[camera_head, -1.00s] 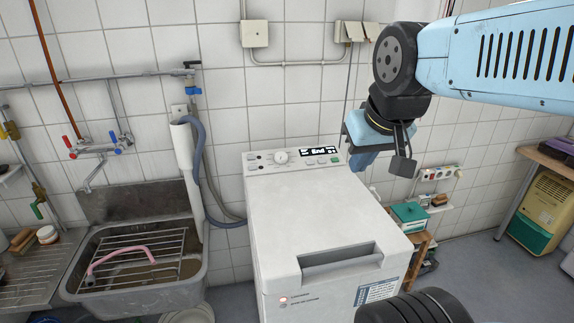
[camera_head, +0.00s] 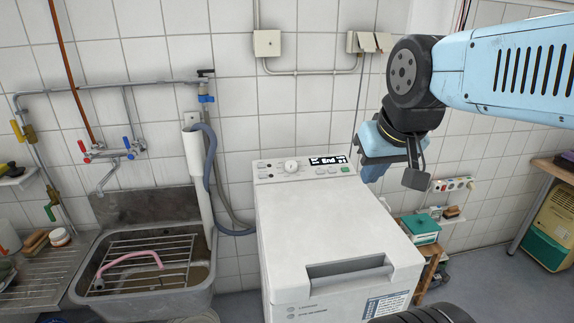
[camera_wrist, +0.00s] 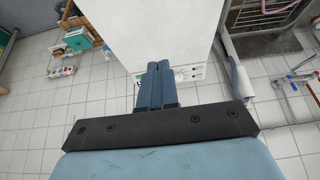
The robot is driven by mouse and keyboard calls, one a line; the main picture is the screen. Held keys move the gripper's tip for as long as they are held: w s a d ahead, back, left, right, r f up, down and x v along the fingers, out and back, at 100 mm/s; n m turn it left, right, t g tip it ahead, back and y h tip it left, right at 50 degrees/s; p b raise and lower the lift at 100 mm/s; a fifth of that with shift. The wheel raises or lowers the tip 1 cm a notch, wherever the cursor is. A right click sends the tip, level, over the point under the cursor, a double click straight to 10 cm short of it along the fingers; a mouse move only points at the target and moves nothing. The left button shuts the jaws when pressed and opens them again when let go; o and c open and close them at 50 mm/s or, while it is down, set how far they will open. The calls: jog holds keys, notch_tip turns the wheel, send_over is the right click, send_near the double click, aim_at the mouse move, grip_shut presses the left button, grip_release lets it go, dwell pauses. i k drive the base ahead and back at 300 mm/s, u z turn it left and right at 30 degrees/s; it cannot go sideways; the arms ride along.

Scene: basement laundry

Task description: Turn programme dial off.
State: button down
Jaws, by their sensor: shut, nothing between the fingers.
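The programme dial (camera_head: 291,166) is a round white knob on the control panel at the back of the white top-loading washing machine (camera_head: 325,225). A lit display (camera_head: 328,161) to the right of the dial reads "End". My gripper (camera_head: 370,174) is to the right of the panel in the head view, with its blue fingers partly hidden by my wrist. In the wrist view my gripper (camera_wrist: 157,68) is shut and empty, its two fingers side by side in front of part of the panel (camera_wrist: 188,74). The dial cannot be made out clearly there.
A grey sink (camera_head: 150,285) with a rack and pink hose stands left of the machine. A grey hose and white pipe (camera_head: 195,165) rise between them. A small shelf with a green box (camera_head: 420,228) is at right. The space above the lid is clear.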

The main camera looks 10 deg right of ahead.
aim_at(291, 166)
jog(key=u, duration=0.1)
jog(key=k, duration=0.5)
jog(key=u, duration=1.35)
jog(key=k, duration=0.6)
jog(key=z, duration=1.45)
jog(key=i, duration=1)
